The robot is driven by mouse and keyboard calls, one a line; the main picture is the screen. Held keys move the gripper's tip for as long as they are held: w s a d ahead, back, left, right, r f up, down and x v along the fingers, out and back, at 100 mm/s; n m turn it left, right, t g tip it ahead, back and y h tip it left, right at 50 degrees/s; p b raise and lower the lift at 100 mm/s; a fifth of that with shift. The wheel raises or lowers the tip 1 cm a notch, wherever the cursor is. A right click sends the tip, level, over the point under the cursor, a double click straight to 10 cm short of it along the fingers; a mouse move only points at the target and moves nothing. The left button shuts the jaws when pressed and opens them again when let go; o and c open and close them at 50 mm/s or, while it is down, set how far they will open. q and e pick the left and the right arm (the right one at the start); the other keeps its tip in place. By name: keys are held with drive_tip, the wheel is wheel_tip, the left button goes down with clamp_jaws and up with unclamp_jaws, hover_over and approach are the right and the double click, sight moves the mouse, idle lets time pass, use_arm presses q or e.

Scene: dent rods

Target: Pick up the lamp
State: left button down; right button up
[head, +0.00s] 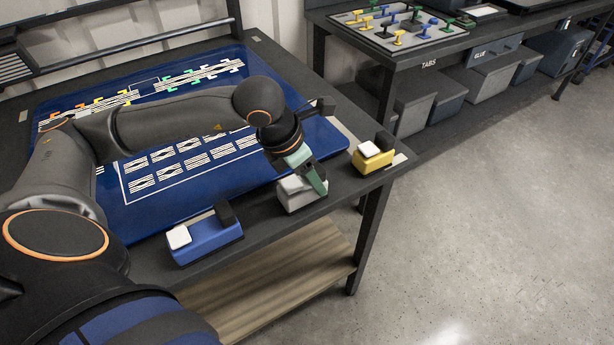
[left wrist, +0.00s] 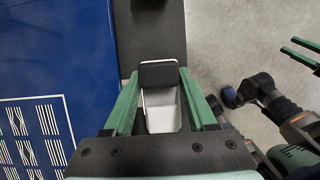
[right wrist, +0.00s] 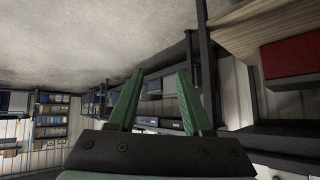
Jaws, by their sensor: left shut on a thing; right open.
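The lamp appears to be the small grey block (head: 296,196) at the front edge of the dark table. In the left wrist view it shows as a pale grey body (left wrist: 161,108) with a black part at its far end. My left gripper (head: 314,178) reaches down over it from above, its green fingers shut on both sides of it. The fingers hide part of it in the head view. I cannot tell whether it still touches the table. My right gripper (right wrist: 160,72) is open and empty, away from the table.
A blue block (head: 206,240) and a yellow block (head: 372,158), each with white and black parts, stand either side along the table edge. A blue mat (head: 130,215) covers most of the table. A grey board (head: 388,40) with coloured tabs lies on the rear bench.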

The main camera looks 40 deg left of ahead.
use_arm(q)
drive_tip(key=shift+r, duration=0.45)
wheel_tip(320, 180, up, 2)
drive_tip(key=shift+w+r, duration=0.1)
drive_tip(key=shift+r, duration=0.05)
drive_tip(key=s+d+r+b, duration=0.2)
drive_tip(key=s+r+b, duration=0.1)
drive_tip(key=s+r, duration=0.2)
drive_tip(key=s+d+r+b, duration=0.2)
drive_tip(key=s+r+b, duration=0.1)
drive_tip(key=s, duration=0.5)
drive_tip(key=shift+s+d+r, duration=0.2)
drive_tip(key=shift+d+r, duration=0.1)
drive_tip(key=shift+r, duration=0.6)
use_arm(e)
drive_tip(key=shift+w+a+f, duration=0.1)
drive_tip(key=shift+a+f, duration=0.15)
drive_tip(key=shift+f, duration=0.75)
drive_tip(key=shift+w+a+f, duration=0.1)
drive_tip(key=shift+a+f, duration=0.15)
drive_tip(key=shift+f, duration=0.75)
use_arm(q)
drive_tip(key=shift+r, duration=0.1)
use_arm(e)
drive_tip(key=shift+r, duration=0.1)
